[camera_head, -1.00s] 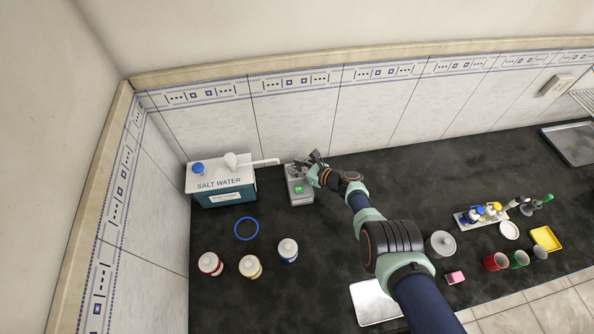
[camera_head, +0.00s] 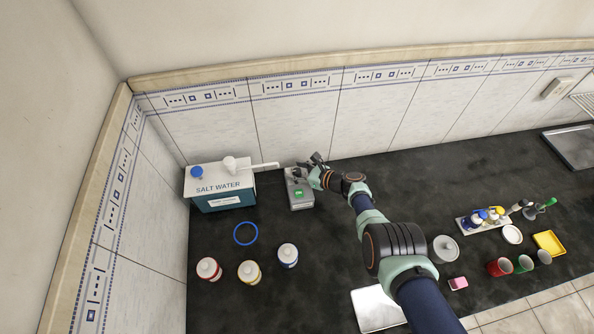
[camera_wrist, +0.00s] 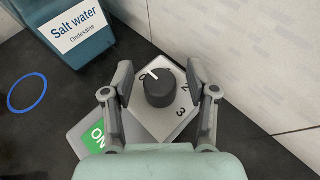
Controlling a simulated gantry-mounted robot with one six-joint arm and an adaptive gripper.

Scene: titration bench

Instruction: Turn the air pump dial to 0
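The air pump (camera_head: 299,200) is a grey box with a green ON label, standing against the back of the bench. Its dial (camera_wrist: 160,90) is a dark round knob on a light square plate, and its white pointer mark points to the upper left in the wrist view. My gripper (camera_wrist: 160,78) is open, with one finger on each side of the dial. A gap shows beside each finger; contact is not visible.
The salt water tank (camera_head: 222,198) stands left of the pump, with a white tube end reaching toward it. A blue ring (camera_head: 246,233) and several capped bottles (camera_head: 249,272) are in front. Wall tiles (camera_wrist: 250,50) rise close behind.

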